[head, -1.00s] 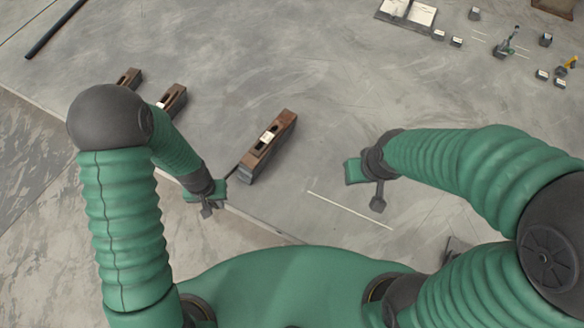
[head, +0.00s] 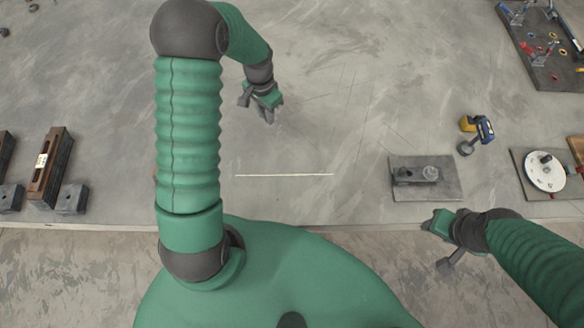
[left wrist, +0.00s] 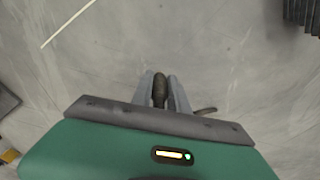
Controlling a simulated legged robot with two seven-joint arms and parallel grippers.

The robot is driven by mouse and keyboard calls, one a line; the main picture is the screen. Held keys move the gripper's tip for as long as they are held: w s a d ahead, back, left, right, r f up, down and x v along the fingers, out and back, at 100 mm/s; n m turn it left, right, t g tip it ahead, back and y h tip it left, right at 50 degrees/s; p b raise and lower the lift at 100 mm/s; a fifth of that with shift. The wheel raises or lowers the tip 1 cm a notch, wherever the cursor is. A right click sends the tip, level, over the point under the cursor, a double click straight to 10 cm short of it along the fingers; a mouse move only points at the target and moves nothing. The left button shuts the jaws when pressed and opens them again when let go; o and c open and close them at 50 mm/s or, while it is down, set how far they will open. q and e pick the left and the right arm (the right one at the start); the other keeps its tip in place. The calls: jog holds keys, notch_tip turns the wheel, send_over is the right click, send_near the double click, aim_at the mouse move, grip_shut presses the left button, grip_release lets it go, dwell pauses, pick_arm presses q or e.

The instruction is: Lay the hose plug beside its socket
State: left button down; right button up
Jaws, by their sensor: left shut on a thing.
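A small brownish tip (left wrist: 207,111) shows just right of the fingers. My right gripper (head: 437,222) is at lower right, below a grey plate (head: 440,188) bearing a dark block and a round fitting. I cannot tell whether that fitting is the socket. The right fingers are too small to read.
A thin white line (head: 285,175) lies on the floor below my left gripper. Brown blocks (head: 50,165) stand at left. A yellow and blue tool (head: 478,128), a white disc (head: 545,171) and a dark tool board (head: 550,60) are at right. The middle floor is clear.

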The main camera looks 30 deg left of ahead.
pick_arm(q)
jog(key=shift+m, duration=0.3)
jog(key=s+d, duration=0.2)
jog(key=d, duration=0.1)
jog(key=s+d, duration=0.2)
jog(key=d, duration=0.2)
jog(key=s+d+p, duration=0.1)
jog(key=s+d, duration=0.2)
jog(key=shift+d+f, duration=0.2)
jog(key=shift+d, duration=0.15)
jog(key=f, duration=0.3)
jog(key=shift+a+f, duration=0.35)
jog(key=shift+f, duration=0.05)
jog(key=shift+a, duration=0.1)
pick_arm(e)
jog(key=shift+s+a, duration=0.2)
jog(key=shift+a, duration=0.1)
pick_arm(q)
jog(key=c, duration=1.3)
grip_release()
jog(key=shift+d, duration=0.35)
pick_arm(e)
jog(key=shift+d, duration=0.25)
pick_arm(q)
jog(key=shift+a, duration=0.15)
pick_arm(e)
jog(key=shift+a, duration=0.1)
